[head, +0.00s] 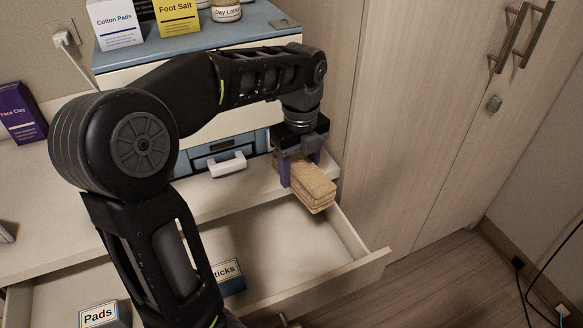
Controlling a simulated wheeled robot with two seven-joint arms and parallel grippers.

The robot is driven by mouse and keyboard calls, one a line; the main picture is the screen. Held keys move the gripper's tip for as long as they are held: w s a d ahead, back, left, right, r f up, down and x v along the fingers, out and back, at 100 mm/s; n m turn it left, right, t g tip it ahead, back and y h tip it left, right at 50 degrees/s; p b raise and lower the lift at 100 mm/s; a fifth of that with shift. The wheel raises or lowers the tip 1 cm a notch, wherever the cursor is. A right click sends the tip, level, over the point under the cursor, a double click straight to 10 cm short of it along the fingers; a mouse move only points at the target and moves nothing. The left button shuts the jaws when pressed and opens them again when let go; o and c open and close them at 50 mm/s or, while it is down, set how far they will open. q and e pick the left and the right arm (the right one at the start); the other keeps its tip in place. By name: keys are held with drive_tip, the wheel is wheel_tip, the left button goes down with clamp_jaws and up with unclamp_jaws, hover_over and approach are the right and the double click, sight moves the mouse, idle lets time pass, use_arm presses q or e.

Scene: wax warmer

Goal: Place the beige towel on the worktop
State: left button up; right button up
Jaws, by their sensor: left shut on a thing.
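The beige towel (316,190) is a folded, layered block at the right end of the worktop (210,190). My left gripper (299,178) is over it, pointing down, with its fingers on either side of the towel, shut on it. The towel's near end sticks out past the fingers, over or near the worktop's front edge above the open drawer. Whether the towel touches the worktop cannot be told. My right gripper is not in view.
An open drawer (290,248) below holds boxes labelled Pads (100,315) and "ticks" (228,275). A blue-topped cabinet (262,22) with cotton pads, foot salt and a jar stands behind. A purple Face Clay box (21,113) is at left. A tall wooden cupboard (415,120) stands right.

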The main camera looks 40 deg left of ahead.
use_arm(q)
drive_tip(key=w+d+f+n, duration=0.5)
drive_tip(key=d+n, duration=0.2)
drive_tip(key=n, duration=0.4)
drive_tip(key=w+d+f+n, duration=0.4)
drive_tip(key=d+n, duration=0.4)
drive_tip(key=n, duration=0.2)
drive_tip(key=shift+w+f+n, duration=0.4)
drive_tip(key=shift+w, duration=0.05)
